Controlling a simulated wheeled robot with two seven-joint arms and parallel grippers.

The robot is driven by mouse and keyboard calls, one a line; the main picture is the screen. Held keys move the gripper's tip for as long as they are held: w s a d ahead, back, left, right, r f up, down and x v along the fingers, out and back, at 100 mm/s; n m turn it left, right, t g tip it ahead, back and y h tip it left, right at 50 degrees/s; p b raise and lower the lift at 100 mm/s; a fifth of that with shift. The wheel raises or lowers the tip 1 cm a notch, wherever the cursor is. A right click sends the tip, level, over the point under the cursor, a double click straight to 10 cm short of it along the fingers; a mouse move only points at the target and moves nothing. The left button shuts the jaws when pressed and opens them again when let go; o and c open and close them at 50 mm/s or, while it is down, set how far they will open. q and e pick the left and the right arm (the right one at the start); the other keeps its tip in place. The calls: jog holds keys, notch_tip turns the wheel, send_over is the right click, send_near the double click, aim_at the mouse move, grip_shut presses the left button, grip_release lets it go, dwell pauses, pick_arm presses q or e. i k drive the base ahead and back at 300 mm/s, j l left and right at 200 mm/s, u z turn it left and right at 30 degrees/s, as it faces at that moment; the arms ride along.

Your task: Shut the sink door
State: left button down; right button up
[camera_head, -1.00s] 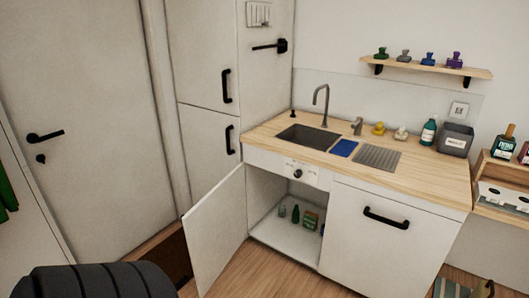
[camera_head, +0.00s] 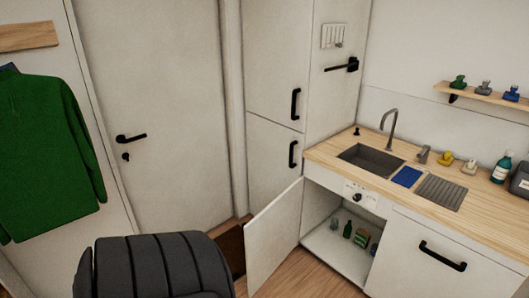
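The sink door (camera_head: 274,240) is a white panel under the counter. It stands wide open, swung out to the left of the cabinet. The open sink cabinet (camera_head: 342,250) shows a white floor with several small bottles and boxes on it. The sink (camera_head: 371,160) is set in the wooden counter above. Neither of my grippers is in view. The door's lower edge runs out at the bottom of the picture, and its outer face and handle are hidden.
A dark ribbed chair (camera_head: 155,265) stands at the lower left, near the open door's free edge. A closed cabinet front with a black handle (camera_head: 441,256) is right of the opening. A tall white cabinet (camera_head: 272,160) stands behind. Wooden floor (camera_head: 310,278) shows before the opening.

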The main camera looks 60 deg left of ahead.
aim_at(269, 238)
jog(key=k+j, duration=0.25)
jog(key=k+j+u, duration=0.1)
jog(key=k+j, duration=0.15)
jog(key=j, duration=0.2)
jog(key=k+j, duration=0.2)
jog(key=j, duration=0.2)
jog(key=k+j+u, duration=0.1)
jog(key=k+j, duration=0.35)
jog(key=j, duration=0.3)
jog(key=k+j, duration=0.25)
jog(key=j, duration=0.15)
jog(key=u, duration=0.05)
